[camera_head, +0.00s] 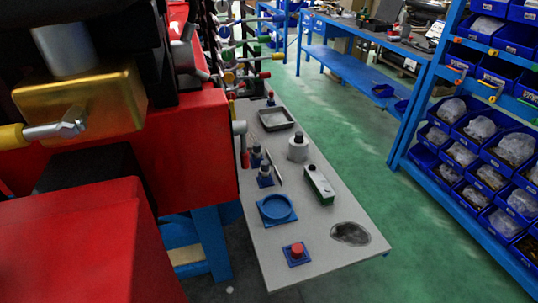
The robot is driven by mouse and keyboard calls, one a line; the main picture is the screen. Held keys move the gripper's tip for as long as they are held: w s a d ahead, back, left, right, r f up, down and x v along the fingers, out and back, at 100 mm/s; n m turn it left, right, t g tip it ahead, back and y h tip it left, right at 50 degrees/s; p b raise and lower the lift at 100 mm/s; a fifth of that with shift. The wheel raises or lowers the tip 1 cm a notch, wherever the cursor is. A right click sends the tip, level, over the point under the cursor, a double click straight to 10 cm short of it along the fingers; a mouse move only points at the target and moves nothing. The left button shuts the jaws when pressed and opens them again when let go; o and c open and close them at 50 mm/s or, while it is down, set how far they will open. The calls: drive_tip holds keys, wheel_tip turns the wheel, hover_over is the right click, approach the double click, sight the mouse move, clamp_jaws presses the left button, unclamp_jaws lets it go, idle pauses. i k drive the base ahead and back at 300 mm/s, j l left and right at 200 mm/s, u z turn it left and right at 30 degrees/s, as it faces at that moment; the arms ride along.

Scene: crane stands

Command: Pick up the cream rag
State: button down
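I cannot make out a cream rag anywhere in this view. The grey bench top (313,269) holds several small objects, and none of them looks like cream cloth. A dark grey oval patch (350,233) lies near its front right corner, and I cannot tell whether it is flat or a thing. My gripper is not in view.
On the bench are a red knob on a blue base (297,252), a blue round dish (276,209), a green-and-white box (319,184), a grey cylinder (298,147) and a dark tray (276,118). A red machine (70,245) fills the left. Bin shelves (420,115) stand right; green floor between is clear.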

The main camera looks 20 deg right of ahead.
sight(251, 138)
drive_tip(key=i+l+z, duration=0.6)
drive_tip(key=i+l+u, duration=0.2)
drive_tip(key=i+l, duration=0.45)
drive_tip(key=l, duration=0.1)
